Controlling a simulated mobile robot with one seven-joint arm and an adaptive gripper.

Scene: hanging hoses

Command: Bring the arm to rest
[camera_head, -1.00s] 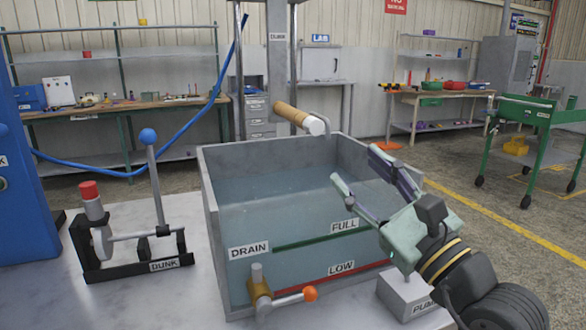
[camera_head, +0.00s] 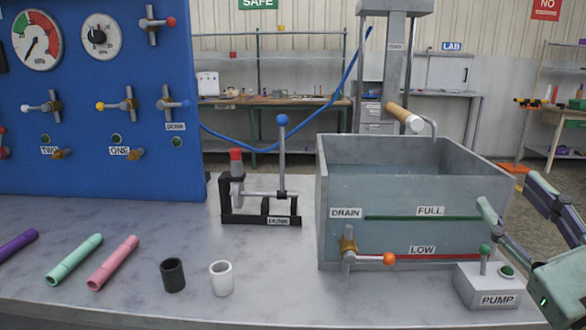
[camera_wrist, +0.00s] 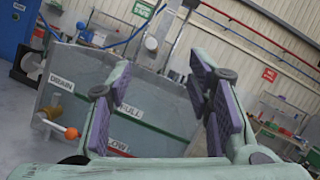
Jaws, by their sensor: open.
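My gripper (camera_head: 508,190) is at the right edge of the head view, with its pale green and purple fingers spread apart. Nothing is between them. In that view the fingers overlap the right front part of the grey water tank (camera_head: 345,155), above the pump box (camera_head: 487,292). I cannot tell how far they are from the tank. The wrist view shows the open gripper (camera_wrist: 152,85) with the tank beyond its fingers. Most of my arm is outside the head view.
A blue valve panel (camera_head: 85,85) stands at left. The black dunk stand (camera_head: 262,217), purple, green and pink tubes (camera_head: 112,262), a black cup (camera_head: 172,275) and a white cup (camera_head: 221,278) are on the bench. A blue hose (camera_head: 290,133) hangs behind. The bench's front middle is clear.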

